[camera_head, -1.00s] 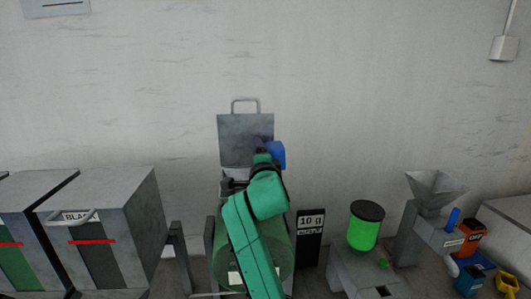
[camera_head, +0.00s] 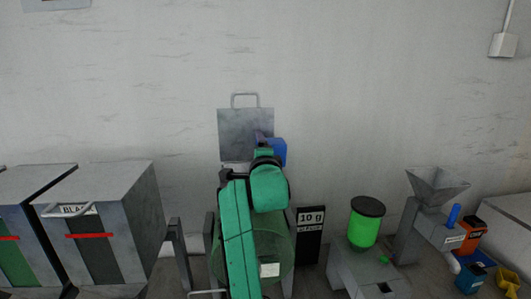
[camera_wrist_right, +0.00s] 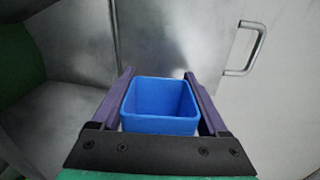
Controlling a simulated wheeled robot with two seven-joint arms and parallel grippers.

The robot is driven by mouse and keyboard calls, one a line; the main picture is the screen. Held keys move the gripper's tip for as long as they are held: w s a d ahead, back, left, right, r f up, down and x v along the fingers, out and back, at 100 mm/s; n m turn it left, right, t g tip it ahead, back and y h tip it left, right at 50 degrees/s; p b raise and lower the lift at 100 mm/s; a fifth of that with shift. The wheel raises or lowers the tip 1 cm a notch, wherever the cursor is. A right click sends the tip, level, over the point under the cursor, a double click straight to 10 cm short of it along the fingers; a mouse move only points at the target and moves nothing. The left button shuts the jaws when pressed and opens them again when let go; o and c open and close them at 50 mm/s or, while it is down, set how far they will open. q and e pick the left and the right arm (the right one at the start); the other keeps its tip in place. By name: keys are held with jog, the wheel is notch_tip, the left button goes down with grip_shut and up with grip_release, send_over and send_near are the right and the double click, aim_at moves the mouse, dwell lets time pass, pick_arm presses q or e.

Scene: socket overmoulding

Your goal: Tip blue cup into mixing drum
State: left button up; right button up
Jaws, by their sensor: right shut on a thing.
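The blue cup (camera_head: 279,150) is held at the far end of my green right arm, in front of the raised lid. In the right wrist view the cup (camera_wrist_right: 160,108) sits between the two purple fingers of my right gripper (camera_wrist_right: 158,82), which is shut on it. Its square opening shows and I see only blue walls inside. The mixing drum (camera_head: 284,243) is a translucent green drum below the arm, which hides much of it. Its grey lid (camera_head: 240,128) stands raised behind the cup. Whether the cup is over the drum's opening I cannot tell. My left gripper is not in view.
Grey bins (camera_head: 125,220) stand at the left. A black "10 g" sign (camera_head: 309,240) stands right of the drum. Further right are a green hopper (camera_head: 363,228), a metal funnel (camera_head: 437,186) and small coloured containers (camera_head: 470,277). The wall is behind.

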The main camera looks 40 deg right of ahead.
jog(key=shift+s+d+f+m+b, duration=0.15)
jog(key=shift+d+m+b, duration=0.1)
jog(key=shift+m, duration=0.2)
jog(key=shift+d+f+m+b, duration=0.1)
jog(key=shift+m+b, duration=0.1)
jog(key=shift+m, duration=0.25)
jog(key=shift+s+d+m, duration=0.15)
jog(key=shift+d+m, duration=0.1)
jog(key=shift+m, duration=0.35)
jog(key=shift+a+r, duration=0.1)
jog(key=shift+m, duration=0.3)
jog(key=d+m, duration=0.1)
jog(key=s+m, duration=0.1)
jog(key=m, duration=0.1)
jog(key=shift+s+d+f, duration=0.15)
jog(key=shift+d+f, duration=0.15)
jog(key=shift+d, duration=0.05)
jog(key=m, duration=0.1)
jog(key=s+d+m, duration=0.1)
jog(key=m, duration=0.1)
jog(key=shift+d+f+p, duration=0.2)
jog(key=shift+f+p, duration=0.1)
jog(key=shift+f, duration=0.1)
